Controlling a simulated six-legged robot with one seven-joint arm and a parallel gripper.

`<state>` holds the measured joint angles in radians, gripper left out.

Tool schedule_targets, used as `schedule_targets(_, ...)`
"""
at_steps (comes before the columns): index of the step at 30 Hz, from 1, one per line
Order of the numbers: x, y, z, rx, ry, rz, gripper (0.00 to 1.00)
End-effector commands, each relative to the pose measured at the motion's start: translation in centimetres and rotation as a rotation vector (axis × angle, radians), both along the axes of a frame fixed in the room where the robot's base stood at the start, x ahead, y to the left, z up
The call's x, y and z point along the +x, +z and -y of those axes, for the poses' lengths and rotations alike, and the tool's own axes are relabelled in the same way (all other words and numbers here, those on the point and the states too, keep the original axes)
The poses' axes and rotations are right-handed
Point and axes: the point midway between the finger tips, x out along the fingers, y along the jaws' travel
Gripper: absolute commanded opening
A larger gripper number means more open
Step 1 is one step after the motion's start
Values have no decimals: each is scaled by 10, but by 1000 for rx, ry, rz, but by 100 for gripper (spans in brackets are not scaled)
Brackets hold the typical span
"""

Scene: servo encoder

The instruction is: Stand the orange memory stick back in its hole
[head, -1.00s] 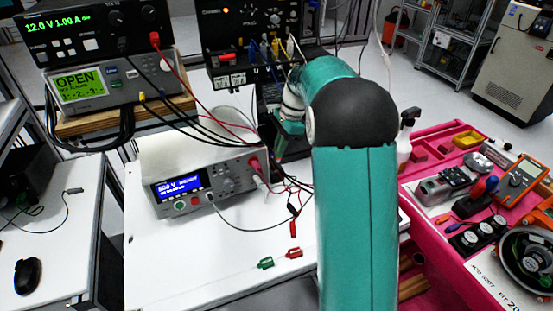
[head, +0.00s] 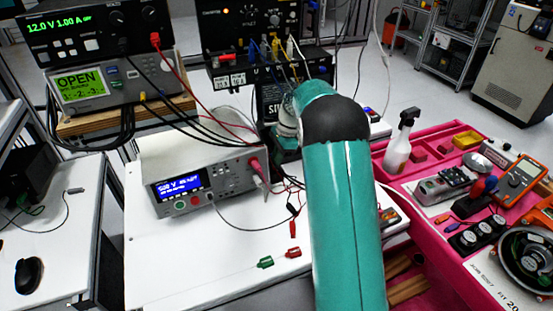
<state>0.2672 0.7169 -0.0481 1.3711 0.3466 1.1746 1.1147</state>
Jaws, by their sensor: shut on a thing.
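I cannot make out the orange memory stick or its hole for certain. My teal arm with its black joint crosses the middle of the head view and reaches toward the white bench (head: 165,275). A small group of dark and reddish items (head: 389,216) shows on the bench just right of my arm; details are too small to tell.
A pink tool cart (head: 440,250) stands at the right with a spray bottle (head: 399,148), an orange multimeter (head: 518,178) and a black holder (head: 470,207). Loose cables run across the bench.

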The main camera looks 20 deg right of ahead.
Motion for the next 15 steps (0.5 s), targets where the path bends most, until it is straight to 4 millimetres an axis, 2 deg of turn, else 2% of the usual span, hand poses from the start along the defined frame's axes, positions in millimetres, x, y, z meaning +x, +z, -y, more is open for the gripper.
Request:
schedule_targets(2,0,-3,0,0,-1,-1,0)
schedule_targets(3,0,-2,0,0,0,-1,17)
schedule_targets(5,0,-2,0,0,0,-1,28)
schedule_targets(6,0,-2,0,0,0,-1,31)
schedule_targets(15,0,0,0,0,0,0,31)
